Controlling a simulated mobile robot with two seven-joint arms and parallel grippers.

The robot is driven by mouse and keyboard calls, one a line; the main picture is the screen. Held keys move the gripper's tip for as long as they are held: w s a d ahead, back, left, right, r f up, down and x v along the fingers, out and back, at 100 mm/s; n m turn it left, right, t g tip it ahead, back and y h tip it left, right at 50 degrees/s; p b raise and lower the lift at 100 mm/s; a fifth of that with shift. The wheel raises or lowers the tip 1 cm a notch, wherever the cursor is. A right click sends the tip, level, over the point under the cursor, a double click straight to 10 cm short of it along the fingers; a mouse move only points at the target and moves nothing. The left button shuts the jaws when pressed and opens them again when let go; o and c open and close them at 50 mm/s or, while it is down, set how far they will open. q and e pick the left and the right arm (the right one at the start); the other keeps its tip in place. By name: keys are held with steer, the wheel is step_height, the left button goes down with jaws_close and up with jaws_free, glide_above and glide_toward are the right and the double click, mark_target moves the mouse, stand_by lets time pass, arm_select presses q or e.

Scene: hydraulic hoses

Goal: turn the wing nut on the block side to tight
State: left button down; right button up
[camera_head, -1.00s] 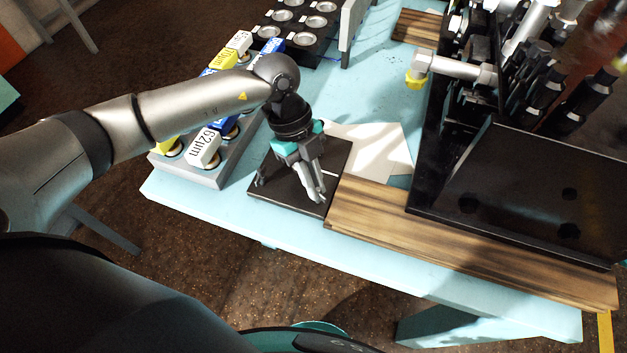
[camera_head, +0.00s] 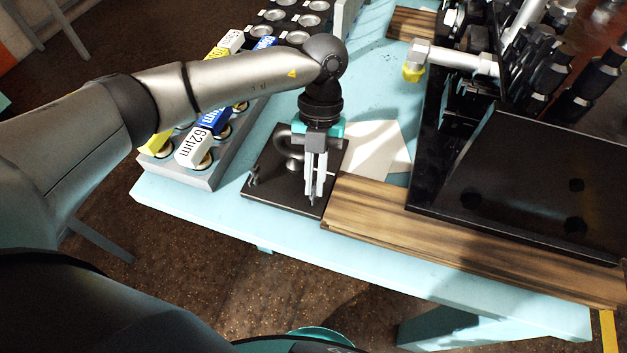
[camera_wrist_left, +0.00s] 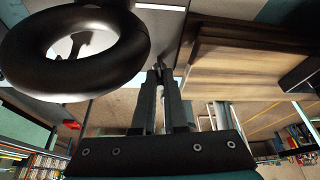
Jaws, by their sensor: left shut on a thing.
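My left gripper (camera_head: 315,196) points down over the right part of a dark plate (camera_head: 262,190) at the table's front edge. Its fingers are nearly together; in the left wrist view the tips (camera_wrist_left: 158,72) close on a small thing, which I take to be the wing nut on the block side. The fingers hide most of it, so its angle cannot be told. A grey ring (camera_head: 284,163) stands on the plate beside the gripper; it looms as a thick dark ring in the left wrist view (camera_wrist_left: 128,62). A small winged part (camera_head: 253,177) sits at the plate's left edge.
A wooden board (camera_head: 440,235) lies right of the plate, in front of a large black block (camera_head: 535,165) with hose fittings. A rack of labelled fittings (camera_head: 203,180) stands left. A pale sheet (camera_head: 372,150) lies behind the plate. Bare blue table (camera_head: 200,206) shows at front left.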

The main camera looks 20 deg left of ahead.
arm_select(q)
steer(key=shift+d+m+y+b, duration=0.1)
steer(key=shift+m+y+b, duration=0.3)
steer(key=shift+m, duration=0.6)
steer(key=c, duration=1)
jaws_free()
steer(key=shift+o, duration=0.2)
